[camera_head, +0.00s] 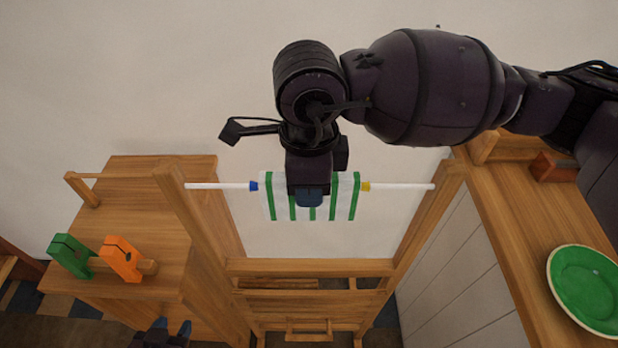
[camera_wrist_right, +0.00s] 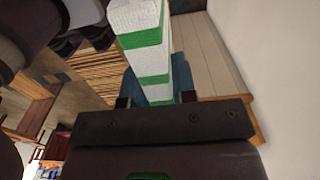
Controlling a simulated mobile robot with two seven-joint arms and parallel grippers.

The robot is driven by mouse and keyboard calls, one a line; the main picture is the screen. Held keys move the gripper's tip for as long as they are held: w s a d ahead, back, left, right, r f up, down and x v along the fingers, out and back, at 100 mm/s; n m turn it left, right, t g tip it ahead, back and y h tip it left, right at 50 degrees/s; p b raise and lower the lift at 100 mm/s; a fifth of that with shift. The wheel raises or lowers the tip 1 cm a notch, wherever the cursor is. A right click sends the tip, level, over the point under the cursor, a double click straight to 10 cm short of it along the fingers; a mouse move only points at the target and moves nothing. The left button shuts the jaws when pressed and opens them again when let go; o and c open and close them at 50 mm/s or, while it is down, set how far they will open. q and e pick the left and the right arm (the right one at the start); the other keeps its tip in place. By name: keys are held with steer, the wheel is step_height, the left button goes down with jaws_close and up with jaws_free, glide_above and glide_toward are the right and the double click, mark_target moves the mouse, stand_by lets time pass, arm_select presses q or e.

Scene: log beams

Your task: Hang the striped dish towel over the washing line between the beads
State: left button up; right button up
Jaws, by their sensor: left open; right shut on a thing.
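The white and green striped dish towel (camera_head: 345,196) hangs down at the white washing line (camera_head: 405,187), between the blue bead (camera_head: 254,186) and the yellow bead (camera_head: 365,187). My right gripper (camera_head: 309,198) is shut on the towel and hides its middle. I cannot tell whether the towel rests on the line. In the right wrist view the towel (camera_wrist_right: 148,50) runs up from between the fingers (camera_wrist_right: 155,98). My left gripper (camera_head: 172,332) is open and empty at the bottom edge, low and left of the line, partly cut off.
Wooden posts (camera_head: 195,215) and (camera_head: 430,230) hold the line. A green clothes peg (camera_head: 70,256) and an orange one (camera_head: 121,259) stand at the left wooden stand's front. A green plate (camera_head: 587,290) lies on the right counter (camera_head: 500,235). A pale wall is behind.

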steer(key=shift+f, duration=0.6)
steer(key=o, duration=1.6)
steer(key=shift+r, duration=0.1)
